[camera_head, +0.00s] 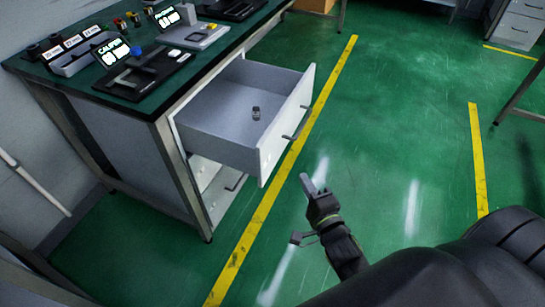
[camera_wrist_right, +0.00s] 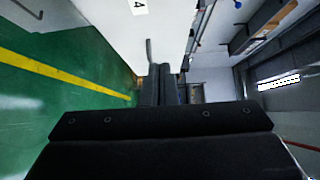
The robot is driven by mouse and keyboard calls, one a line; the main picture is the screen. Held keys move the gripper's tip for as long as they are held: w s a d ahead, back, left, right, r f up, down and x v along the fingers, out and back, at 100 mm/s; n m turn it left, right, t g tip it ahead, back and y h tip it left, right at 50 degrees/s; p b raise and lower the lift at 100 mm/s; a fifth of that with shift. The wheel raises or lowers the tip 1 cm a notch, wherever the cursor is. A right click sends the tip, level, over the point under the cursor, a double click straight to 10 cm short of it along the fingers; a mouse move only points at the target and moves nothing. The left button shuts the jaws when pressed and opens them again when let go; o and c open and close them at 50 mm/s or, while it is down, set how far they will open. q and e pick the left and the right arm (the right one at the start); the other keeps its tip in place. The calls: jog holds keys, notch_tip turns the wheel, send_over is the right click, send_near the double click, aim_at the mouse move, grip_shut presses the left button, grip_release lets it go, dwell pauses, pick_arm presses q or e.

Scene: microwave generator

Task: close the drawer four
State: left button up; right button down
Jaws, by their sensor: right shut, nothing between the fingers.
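Drawer four (camera_head: 285,130) is pulled out of the workbench, its white front facing right, with a dark handle (camera_head: 297,124) on it. Its front also shows in the right wrist view (camera_wrist_right: 115,35), with a label "4". A small dark object (camera_head: 256,113) sits on the drawer floor. My right gripper (camera_head: 307,183) is shut and empty, low and in front of the drawer front, apart from it in the head view. Its shut fingers (camera_wrist_right: 160,84) point toward the white front in the wrist view. My left gripper is not in view.
The workbench (camera_head: 140,112) holds several devices, including a black caliper stand (camera_head: 140,75). More drawers (camera_head: 215,190) sit below the open one. The green floor (camera_head: 400,130) with yellow lines is clear to the right. A second cabinet (camera_head: 515,28) stands at the far right.

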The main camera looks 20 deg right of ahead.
send_near(273, 144)
jog(key=w+d, duration=0.3)
jog(key=w+a, duration=0.1)
jog(key=w, duration=0.1)
jog(key=shift+w+a+f, duration=0.1)
jog(key=shift+w+a, duration=0.25)
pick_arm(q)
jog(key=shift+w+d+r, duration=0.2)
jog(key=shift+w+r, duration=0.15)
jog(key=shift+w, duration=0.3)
pick_arm(e)
jog(key=shift+w+a, duration=0.2)
jog(key=shift+w, duration=0.05)
pick_arm(q)
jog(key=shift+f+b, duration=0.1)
jog(key=shift+b, duration=0.25)
pick_arm(e)
jog(key=shift+w+f, duration=0.1)
